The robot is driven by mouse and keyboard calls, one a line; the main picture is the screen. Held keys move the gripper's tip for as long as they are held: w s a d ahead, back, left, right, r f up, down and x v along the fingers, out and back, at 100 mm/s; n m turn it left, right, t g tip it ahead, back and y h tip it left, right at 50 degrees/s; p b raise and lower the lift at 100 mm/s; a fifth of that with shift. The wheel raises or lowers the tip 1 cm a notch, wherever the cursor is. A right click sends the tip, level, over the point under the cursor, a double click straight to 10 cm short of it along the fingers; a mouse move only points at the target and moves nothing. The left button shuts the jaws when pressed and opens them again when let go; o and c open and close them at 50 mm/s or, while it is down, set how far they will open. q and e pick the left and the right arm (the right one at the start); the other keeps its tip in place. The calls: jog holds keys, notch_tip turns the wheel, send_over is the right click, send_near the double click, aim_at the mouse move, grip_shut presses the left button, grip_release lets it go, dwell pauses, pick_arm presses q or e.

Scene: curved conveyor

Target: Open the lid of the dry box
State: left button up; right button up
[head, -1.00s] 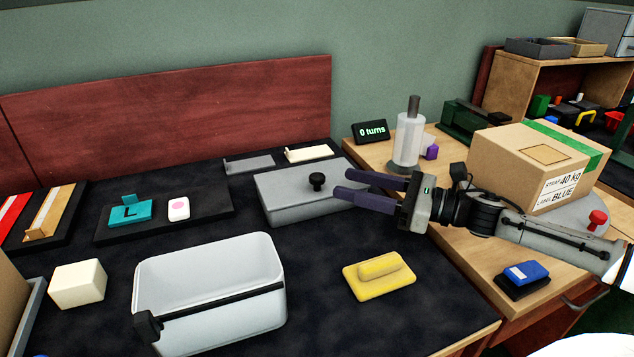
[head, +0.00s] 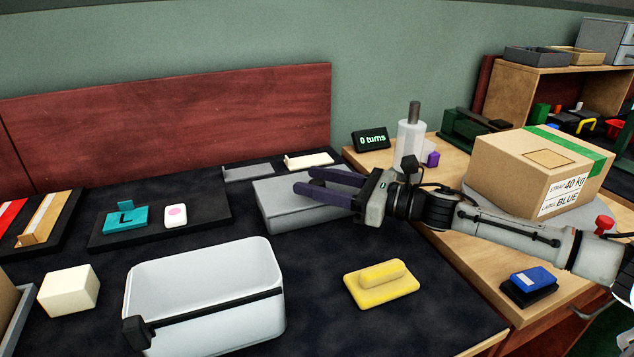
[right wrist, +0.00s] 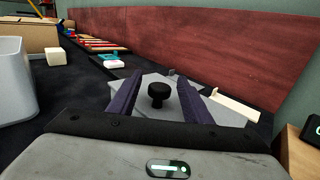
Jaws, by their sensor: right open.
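The low grey box (head: 275,210) with a flat lid, which looks like the dry box, sits at the back right of the dark mat. Its black knob (right wrist: 158,93) stands up from the lid in the right wrist view. In the head view the knob is hidden behind my fingers. My right gripper (head: 305,180) is open over the lid, coming in from the right. In the right wrist view its fingers (right wrist: 160,79) are on either side of the knob, with gaps on both sides. The lid lies flat on the box. My left gripper is not in view.
An open white bin (head: 205,310) with a black band stands at the front. A yellow block with a handle (head: 381,290) lies front right of the grey box. A grey tray (head: 247,172) and a cream piece (head: 309,160) lie behind. A carton (head: 515,170) stands right.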

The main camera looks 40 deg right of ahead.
grip_shut()
pick_arm(q)
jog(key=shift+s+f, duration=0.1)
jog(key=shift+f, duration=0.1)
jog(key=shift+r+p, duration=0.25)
jog(key=shift+p, duration=0.1)
pick_arm(e)
jog(key=shift+w+r, duration=0.1)
jog(key=shift+r, duration=0.15)
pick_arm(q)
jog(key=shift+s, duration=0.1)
pick_arm(e)
jog(key=shift+r, duration=0.2)
